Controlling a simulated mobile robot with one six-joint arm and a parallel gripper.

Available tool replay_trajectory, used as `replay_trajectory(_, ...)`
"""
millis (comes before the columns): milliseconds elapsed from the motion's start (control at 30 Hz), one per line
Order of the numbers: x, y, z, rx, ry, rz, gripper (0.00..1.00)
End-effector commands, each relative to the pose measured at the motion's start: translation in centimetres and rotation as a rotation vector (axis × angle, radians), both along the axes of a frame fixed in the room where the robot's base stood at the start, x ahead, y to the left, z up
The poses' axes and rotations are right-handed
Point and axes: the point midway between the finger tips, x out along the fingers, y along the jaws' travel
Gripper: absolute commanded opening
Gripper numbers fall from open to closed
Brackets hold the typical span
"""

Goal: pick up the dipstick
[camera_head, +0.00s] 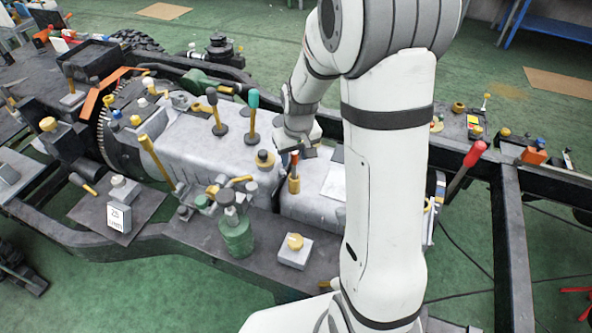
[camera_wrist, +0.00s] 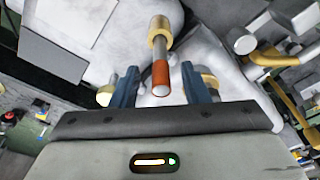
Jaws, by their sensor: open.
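The dipstick (camera_head: 294,163) has an orange-red grip and stands upright in a brass-coloured tube on the grey engine casing. In the wrist view its orange grip (camera_wrist: 161,75) with a pale rounded end lies between my two blue fingers, and the brass collar (camera_wrist: 159,30) shows beyond. My gripper (camera_head: 298,150) is at the top of the dipstick, and it also shows in the wrist view (camera_wrist: 160,80). The fingers are open, with a gap on both sides of the grip. My own arm hides part of the casing in the head view.
A teal-knobbed lever (camera_head: 253,112) and a black-knobbed lever (camera_head: 214,108) stand left of the dipstick. A brass-and-black cap (camera_head: 265,159) is close beside it. A green bottle-like part (camera_head: 236,232) and a white block with a yellow cap (camera_head: 295,250) are in front.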

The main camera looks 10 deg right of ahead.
Motion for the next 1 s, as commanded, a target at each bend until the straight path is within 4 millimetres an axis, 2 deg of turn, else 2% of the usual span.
replay_trajectory(200,0.3,0.2,-2.5,0.000,0.003,0.000,0.41)
replay_trajectory(500,0.4,0.1,-2.9,0.000,0.000,-0.001,0.41)
replay_trajectory(1000,0.4,0.1,-2.9,0.000,0.000,-0.002,0.00)
